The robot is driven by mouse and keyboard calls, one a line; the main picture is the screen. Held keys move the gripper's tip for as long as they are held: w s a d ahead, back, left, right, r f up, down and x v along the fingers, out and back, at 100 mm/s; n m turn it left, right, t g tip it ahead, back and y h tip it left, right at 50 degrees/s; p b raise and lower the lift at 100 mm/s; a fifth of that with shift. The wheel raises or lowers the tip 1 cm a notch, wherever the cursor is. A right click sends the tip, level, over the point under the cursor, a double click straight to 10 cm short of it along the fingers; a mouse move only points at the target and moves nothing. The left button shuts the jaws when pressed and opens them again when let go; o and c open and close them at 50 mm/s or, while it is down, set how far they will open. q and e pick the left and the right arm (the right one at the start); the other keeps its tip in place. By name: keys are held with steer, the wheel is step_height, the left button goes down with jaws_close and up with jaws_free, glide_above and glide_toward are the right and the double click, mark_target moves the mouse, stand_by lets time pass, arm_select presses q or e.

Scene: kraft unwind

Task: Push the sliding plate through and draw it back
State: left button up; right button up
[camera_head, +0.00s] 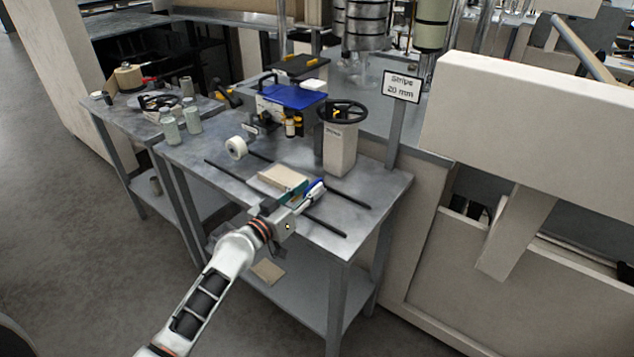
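A beige block-like plate (283,177) lies on the grey metal table (215,157), between two thin black rails (318,220). I take it to be the sliding plate. My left gripper (295,203) reaches in from the lower left, at the near right side of the plate. A teal strip (291,194) and a blue and white piece (315,191) show close by its fingertips. The fingers are small and partly hidden, so I cannot tell whether they are open or touch the plate. My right gripper is not in view.
A white roll (236,148) and a blue-topped machine (291,98) stand farther back. A sign reading "Strips 20 mm" (401,86) stands at right. The table's front right corner is bare.

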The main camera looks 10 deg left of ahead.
mark_target(319, 179)
arm_select(q)
steer(key=shift+x, duration=1.85)
jaws_close()
